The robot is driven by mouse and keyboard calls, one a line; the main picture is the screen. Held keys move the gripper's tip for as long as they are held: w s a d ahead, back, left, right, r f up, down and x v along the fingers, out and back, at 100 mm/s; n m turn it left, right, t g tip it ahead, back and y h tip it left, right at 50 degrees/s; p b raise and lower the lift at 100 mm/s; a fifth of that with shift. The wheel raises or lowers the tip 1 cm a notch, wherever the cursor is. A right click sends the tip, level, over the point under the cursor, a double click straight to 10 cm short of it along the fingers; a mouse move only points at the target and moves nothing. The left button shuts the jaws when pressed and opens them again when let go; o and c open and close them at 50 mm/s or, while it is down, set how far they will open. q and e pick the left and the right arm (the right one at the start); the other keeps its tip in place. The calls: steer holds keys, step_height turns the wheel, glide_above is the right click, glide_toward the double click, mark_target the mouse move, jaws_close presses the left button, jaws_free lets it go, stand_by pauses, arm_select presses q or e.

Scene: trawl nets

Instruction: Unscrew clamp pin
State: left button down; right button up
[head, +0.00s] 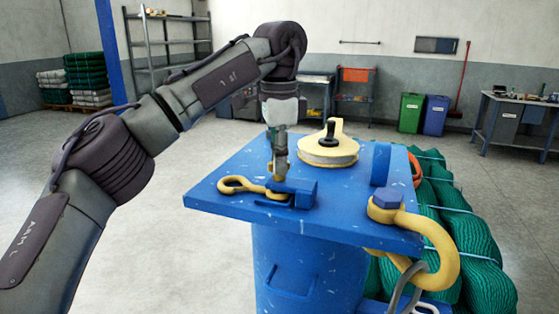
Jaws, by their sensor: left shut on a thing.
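My left gripper (279,172) points straight down over the near left part of a blue table top (225,170). It is shut on a small upright part at the blue clamp block (303,192), apparently the clamp pin. The fingers hide most of this pin, so its thread and how deep it sits cannot be seen. A yellow hook with a ring end (234,184) lies flat on the table top, its right end reaching the clamp block under the gripper. My right gripper is not in view.
A pale yellow pulley wheel (328,150) with a dark knob sits behind the gripper. A blue hex-headed bolt (386,198) and large yellow shackle (440,255) stand at the right corner. Green net bundles (470,240) lie beyond. Open floor (170,200) is at left.

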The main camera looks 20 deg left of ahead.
arm_select(q)
steer(key=shift+f, duration=0.3)
steer(key=c, duration=1.2)
jaws_free()
steer(key=shift+s+r, duration=0.1)
steer(key=shift+s, duration=0.05)
steer(key=shift+w+a, duration=0.1)
steer(key=shift+w, duration=0.1)
steer(key=shift+r, duration=3.8)
